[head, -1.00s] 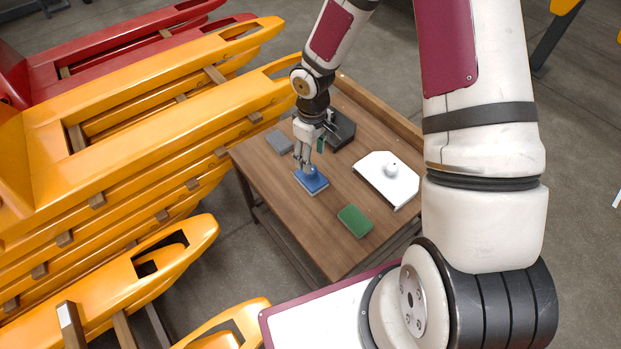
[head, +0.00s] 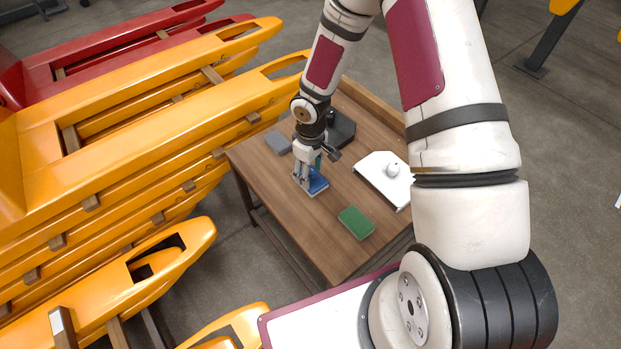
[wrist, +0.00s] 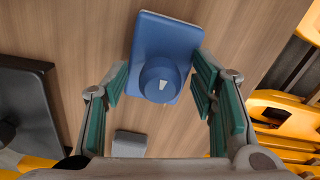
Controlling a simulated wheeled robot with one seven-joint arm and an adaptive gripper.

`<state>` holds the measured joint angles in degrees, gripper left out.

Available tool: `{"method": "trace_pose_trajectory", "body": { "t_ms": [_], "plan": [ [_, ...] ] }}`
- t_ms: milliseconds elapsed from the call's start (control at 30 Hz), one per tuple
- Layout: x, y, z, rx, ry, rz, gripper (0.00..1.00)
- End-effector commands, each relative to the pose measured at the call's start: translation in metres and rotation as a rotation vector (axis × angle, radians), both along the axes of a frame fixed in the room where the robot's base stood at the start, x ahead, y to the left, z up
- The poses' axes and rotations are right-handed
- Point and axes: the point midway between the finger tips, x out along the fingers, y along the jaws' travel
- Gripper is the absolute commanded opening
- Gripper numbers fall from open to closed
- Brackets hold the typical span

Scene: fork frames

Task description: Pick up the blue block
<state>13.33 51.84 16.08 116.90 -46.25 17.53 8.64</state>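The blue block (head: 319,184) lies on the wooden table, a flat slab with a round knob on top. It also shows in the wrist view (wrist: 151,35), where its knob (wrist: 160,80) faces the camera. My gripper (head: 305,183) is down at the block and partly hides it in the head view. In the wrist view my gripper (wrist: 160,92) is open, with one green-padded finger on each side of the knob. Gaps show between both fingers and the knob. Nothing is held.
The wooden table (head: 300,228) also bears a green block (head: 356,222), a white plate with a knob (head: 374,184), a grey block (head: 278,142) and a black object (head: 341,130). Yellow beams (head: 150,110) stand close on the left. The table's front corner is clear.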

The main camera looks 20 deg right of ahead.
Motion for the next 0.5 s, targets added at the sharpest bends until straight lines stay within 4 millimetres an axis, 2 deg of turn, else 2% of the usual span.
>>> {"method": "trace_pose_trajectory", "body": {
  "t_ms": [33,200,233,500],
  "plan": [
    [-0.0001,-0.0001,0.0002,0.0,0.0,0.0,0.41],
    [-0.0001,-0.0001,0.0003,0.0,0.0,0.0,0.02],
    [0.0,-0.0001,0.0003,0.0,0.0,0.0,0.0],
    [0.0,-0.0002,0.0007,0.0,0.0,0.0,0.0]
  ]
}}
